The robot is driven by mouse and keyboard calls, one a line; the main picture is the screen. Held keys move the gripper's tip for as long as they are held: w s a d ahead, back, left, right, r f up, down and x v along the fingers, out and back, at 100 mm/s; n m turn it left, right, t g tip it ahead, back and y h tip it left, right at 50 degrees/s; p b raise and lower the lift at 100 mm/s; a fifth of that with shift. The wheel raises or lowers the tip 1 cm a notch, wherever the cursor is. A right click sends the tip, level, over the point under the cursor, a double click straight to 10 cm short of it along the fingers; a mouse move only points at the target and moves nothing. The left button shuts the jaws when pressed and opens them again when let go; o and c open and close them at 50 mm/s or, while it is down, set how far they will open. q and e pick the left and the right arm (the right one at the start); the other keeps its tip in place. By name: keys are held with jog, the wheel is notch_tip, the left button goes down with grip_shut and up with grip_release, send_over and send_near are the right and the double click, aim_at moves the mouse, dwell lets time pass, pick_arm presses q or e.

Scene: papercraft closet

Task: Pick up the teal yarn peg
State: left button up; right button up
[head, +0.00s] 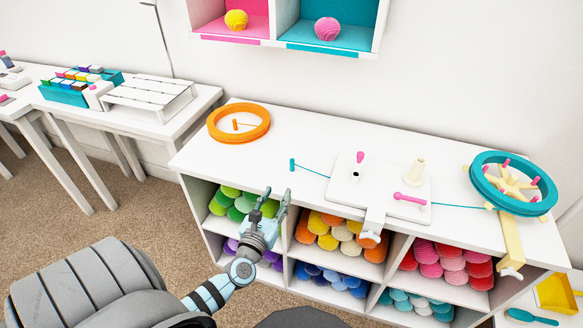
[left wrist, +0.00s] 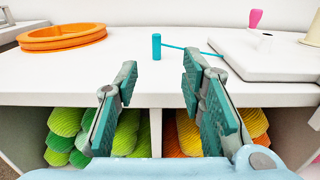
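The teal yarn peg (head: 292,164) stands upright on the white cabinet top, left of the white winder board. A teal strand runs from it to the right, toward the board. In the left wrist view the peg (left wrist: 156,46) shows ahead, between and beyond the fingertips. My left gripper (head: 275,197) is open and empty at the cabinet's front edge, short of the peg and apart from it. Its two fingers also show in the left wrist view (left wrist: 160,82). My right gripper is not in view.
An orange ring (head: 263,124) lies on the cabinet top to the left. The white board (head: 340,185) with a pink-handled crank is to the right, then a teal wheel (head: 477,176). Cubbies below hold colored yarn. The top around the peg is clear.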

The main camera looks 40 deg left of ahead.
aim_at(291, 162)
pick_arm(q)
jog(key=x, duration=0.4)
jog(key=b+x, duration=0.1)
jog(key=x, duration=0.3)
jog(key=b+x, duration=0.1)
jog(key=x, duration=0.4)
jog(key=shift+a, duration=0.4)
jog(key=shift+s, duration=0.1)
jog(key=c, duration=0.8)
